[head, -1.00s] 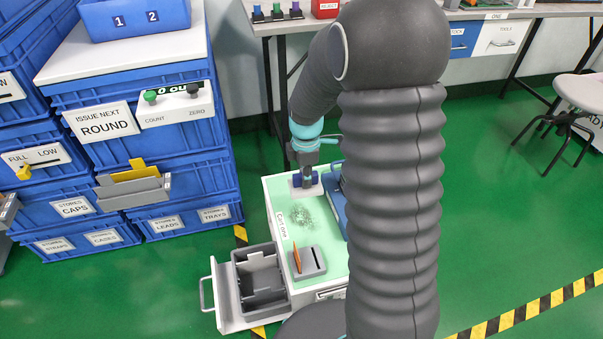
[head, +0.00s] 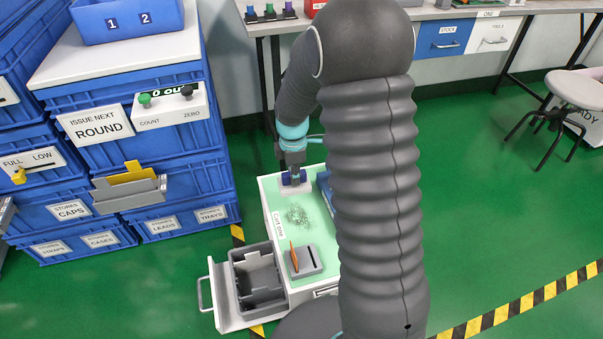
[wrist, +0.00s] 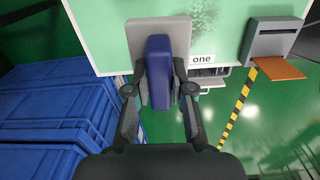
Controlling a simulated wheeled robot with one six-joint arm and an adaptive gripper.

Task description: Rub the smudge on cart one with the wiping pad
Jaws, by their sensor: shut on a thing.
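My gripper (head: 294,170) is shut on the blue handle of the wiping pad (head: 302,189), a light grey plate. In the wrist view the pad (wrist: 136,35) is beside the smudge, not over it. In the head view it is beyond the smudge, at the far end of the top. I cannot tell whether it touches the top.
A grey slotted block (head: 311,263) with an orange piece sits on the cart's near end. A blue object (head: 326,190) lies at the right of the top, partly hidden by my arm. An open grey tray (head: 254,276) juts from the front. Blue crates (head: 180,185) stand at left.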

